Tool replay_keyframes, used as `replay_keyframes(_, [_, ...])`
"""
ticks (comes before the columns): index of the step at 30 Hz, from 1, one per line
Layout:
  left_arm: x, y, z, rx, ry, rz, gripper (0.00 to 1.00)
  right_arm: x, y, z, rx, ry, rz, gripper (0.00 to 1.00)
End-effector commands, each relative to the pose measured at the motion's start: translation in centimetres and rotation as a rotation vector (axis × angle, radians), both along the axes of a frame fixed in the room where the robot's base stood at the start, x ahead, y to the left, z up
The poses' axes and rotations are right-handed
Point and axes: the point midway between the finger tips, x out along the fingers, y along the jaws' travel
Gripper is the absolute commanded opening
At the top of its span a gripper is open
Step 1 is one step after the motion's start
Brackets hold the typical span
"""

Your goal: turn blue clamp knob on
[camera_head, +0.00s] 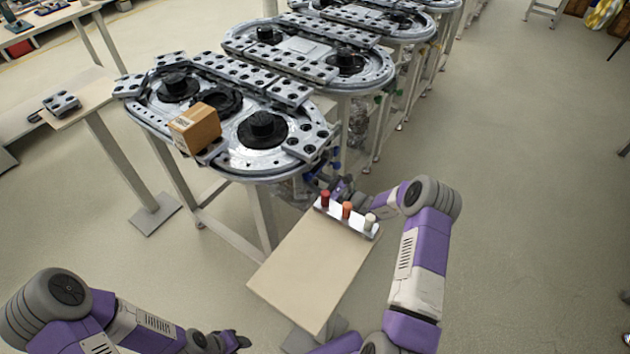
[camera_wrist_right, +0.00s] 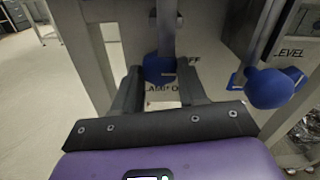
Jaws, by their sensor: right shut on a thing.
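The blue clamp knob (camera_wrist_right: 158,69) shows in the right wrist view, on a panel with partly covered lettering reading "CLAMP". My right gripper (camera_wrist_right: 160,80) has one finger on each side of the knob and is shut on it. In the head view my right gripper (camera_head: 338,189) is at the near end of the closest ring track (camera_head: 235,162), under its rim. Its fingertips are too small to make out there. My left gripper (camera_head: 236,341) is low at the bottom, away from the track; its jaws are unclear.
A second blue knob (camera_wrist_right: 270,88) sits close on the right, by a "LEVEL" label. A cardboard box (camera_head: 195,128) rests on the track. Floor on the right is clear.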

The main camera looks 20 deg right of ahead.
Motion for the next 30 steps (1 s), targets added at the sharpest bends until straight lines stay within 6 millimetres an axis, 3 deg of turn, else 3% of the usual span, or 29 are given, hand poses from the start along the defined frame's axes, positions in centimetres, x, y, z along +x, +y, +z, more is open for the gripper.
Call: replay_keyframes(30, [0.0, 0.0, 2.5, 0.0, 0.0, 0.0, 0.43, -0.1, 0.0, 0.0, 0.763, 0.45, -0.002, 0.11])
